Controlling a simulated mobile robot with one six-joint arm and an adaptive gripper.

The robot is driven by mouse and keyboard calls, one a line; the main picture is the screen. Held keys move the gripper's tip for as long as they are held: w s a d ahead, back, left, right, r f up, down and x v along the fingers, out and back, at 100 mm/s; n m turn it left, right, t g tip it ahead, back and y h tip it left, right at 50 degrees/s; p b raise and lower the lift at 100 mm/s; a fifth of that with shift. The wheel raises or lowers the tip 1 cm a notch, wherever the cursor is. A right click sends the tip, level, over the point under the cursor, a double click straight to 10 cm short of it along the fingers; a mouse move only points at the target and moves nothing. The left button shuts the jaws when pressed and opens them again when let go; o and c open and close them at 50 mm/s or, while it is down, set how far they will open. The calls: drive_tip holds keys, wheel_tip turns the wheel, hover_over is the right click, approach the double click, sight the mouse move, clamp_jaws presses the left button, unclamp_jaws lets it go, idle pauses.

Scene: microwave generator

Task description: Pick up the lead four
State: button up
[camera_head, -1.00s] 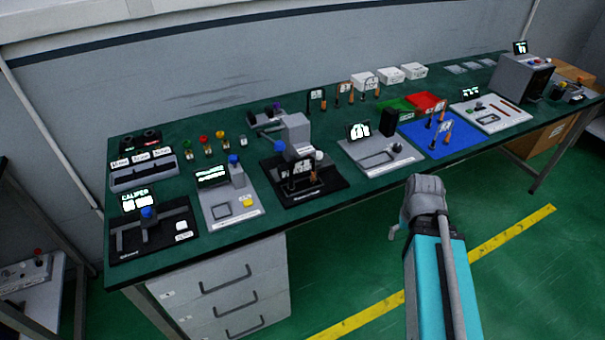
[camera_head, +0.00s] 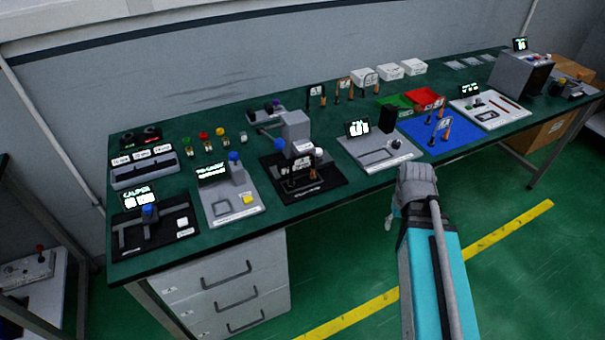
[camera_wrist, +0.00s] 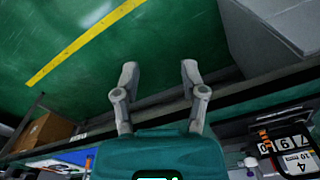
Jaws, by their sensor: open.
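My gripper (camera_wrist: 159,74) is open and empty, its two fingers apart over green floor beside the table edge in the wrist view. In the head view it hangs at the table's front edge, its fingers mostly hidden. Leads with dark and orange ends and small tags stand on the table: a back row (camera_head: 342,88), one group on the blue mat (camera_head: 438,130), and one on the black fixture (camera_head: 301,175). In the wrist view a tag (camera_wrist: 298,162) seems to show a 4, with an orange end nearby. The head view tags are too small to read.
The green table (camera_head: 230,108) holds several instrument stations, including a grey one with a display (camera_head: 380,155) just behind my gripper. Red (camera_head: 425,98) and green trays and white boxes (camera_head: 388,73) stand toward the back. White drawers (camera_head: 228,290) sit below; the floor in front is clear.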

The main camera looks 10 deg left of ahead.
drive_tip(key=w+a+r+n+p, duration=1)
drive_tip(key=w+a+n, duration=0.15)
drive_tip(key=a, duration=0.25)
wheel_tip(320, 180, up, 9)
drive_tip(key=n+p, duration=0.8)
drive_tip(key=n, duration=0.4)
hover_over(302, 163)
drive_tip(key=shift+w+a+f, duration=0.1)
drive_tip(key=shift+a+f, duration=0.1)
drive_tip(key=shift+a, duration=0.1)
drive_tip(key=shift+f, duration=0.15)
wheel_tip(302, 163, down, 8)
drive_tip(key=b, duration=0.8)
drive_tip(key=shift+f+b, duration=0.15)
drive_tip(key=shift+b, duration=0.25)
drive_tip(key=shift+f, duration=0.1)
drive_tip(key=f+b, duration=0.3)
drive_tip(key=shift+w+d+f+b, duration=0.2)
drive_tip(key=shift+w+d+b, duration=0.05)
drive_tip(key=shift+b, duration=0.05)
drive_tip(key=shift+f+b, duration=0.8)
